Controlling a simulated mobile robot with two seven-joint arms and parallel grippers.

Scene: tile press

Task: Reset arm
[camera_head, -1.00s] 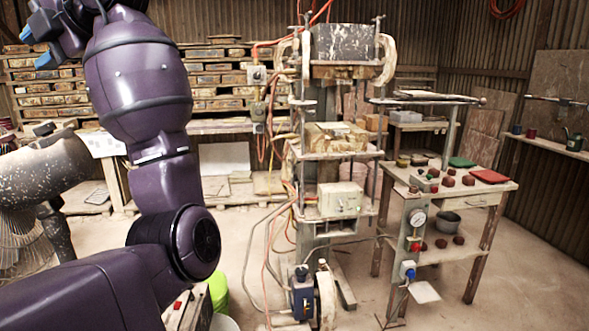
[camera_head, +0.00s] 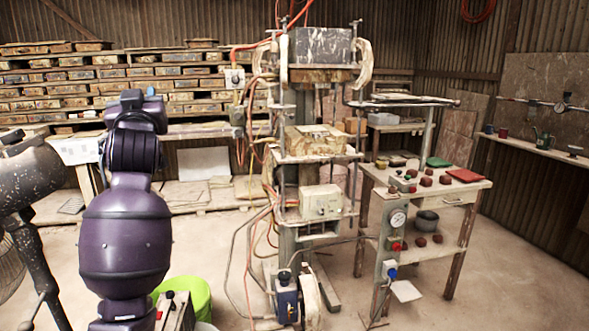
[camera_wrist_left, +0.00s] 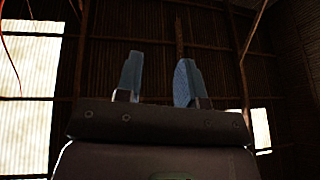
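My left arm (camera_head: 127,245) stands upright at the left of the head view, its wrist end (camera_head: 133,140) at the top. The fingers of my left gripper do not show clearly there. In the left wrist view, the left gripper (camera_wrist_left: 158,78) has two blue fingers standing apart with nothing between them. Behind them are dark corrugated walls and bright window panels. My right gripper is in neither view.
The tile press (camera_head: 318,140) stands at the centre. A work table (camera_head: 455,197) with reddish lumps is to its right. A lime-green bucket (camera_head: 196,297) and a fan (camera_head: 28,190) are near my arm. Racks of wooden moulds (camera_head: 50,85) line the back. Floor at lower right is clear.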

